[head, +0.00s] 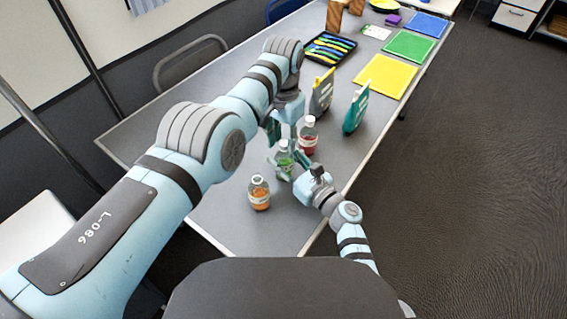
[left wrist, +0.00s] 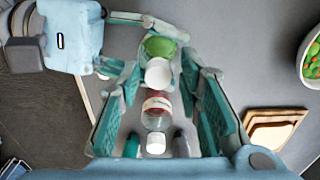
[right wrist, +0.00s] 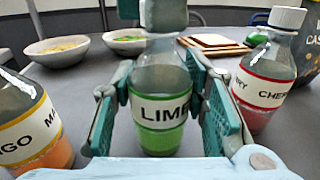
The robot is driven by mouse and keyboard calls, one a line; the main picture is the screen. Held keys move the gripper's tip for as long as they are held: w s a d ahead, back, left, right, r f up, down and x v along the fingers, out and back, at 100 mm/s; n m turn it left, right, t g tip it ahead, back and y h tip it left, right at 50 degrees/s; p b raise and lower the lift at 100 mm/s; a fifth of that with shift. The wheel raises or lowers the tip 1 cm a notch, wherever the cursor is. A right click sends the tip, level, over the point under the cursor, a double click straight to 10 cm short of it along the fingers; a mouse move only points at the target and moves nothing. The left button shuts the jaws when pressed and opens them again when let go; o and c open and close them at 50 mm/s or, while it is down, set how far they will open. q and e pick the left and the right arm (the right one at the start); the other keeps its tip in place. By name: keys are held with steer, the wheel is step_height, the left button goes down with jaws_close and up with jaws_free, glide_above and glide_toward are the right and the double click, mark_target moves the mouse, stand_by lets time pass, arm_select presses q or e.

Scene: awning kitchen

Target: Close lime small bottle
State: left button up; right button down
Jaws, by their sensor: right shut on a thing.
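The lime bottle (right wrist: 160,120), with clear glass, green contents and a LIME label, stands upright on the table. My right gripper (right wrist: 163,95) is shut on its body. A white cap (left wrist: 158,73) is at the bottle's mouth; how tightly it sits cannot be told. It also shows at the top of the right wrist view (right wrist: 163,14). My left gripper (left wrist: 159,78) points down over the bottle from above, its fingers apart on both sides of the cap with a gap visible. In the head view the lime bottle (head: 284,163) is partly hidden by my grippers.
Two upright packages (head: 355,108) stand farther back, then a cutlery tray (head: 329,48) and coloured mats (head: 385,76). The table's near end is clear.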

arm_select(q)
steer(key=shift+c, duration=0.3)
steer(key=shift+r+n, duration=0.25)
steer(key=shift+n, duration=0.05)
step_height(320, 180, up, 8)
steer(key=n, duration=1.3)
steer(key=shift+d+f, duration=0.15)
steer(key=shift+f, duration=0.05)
steer(key=shift+w, duration=0.1)
steer(key=shift+f, duration=4.05)
steer(key=shift+c, duration=0.6)
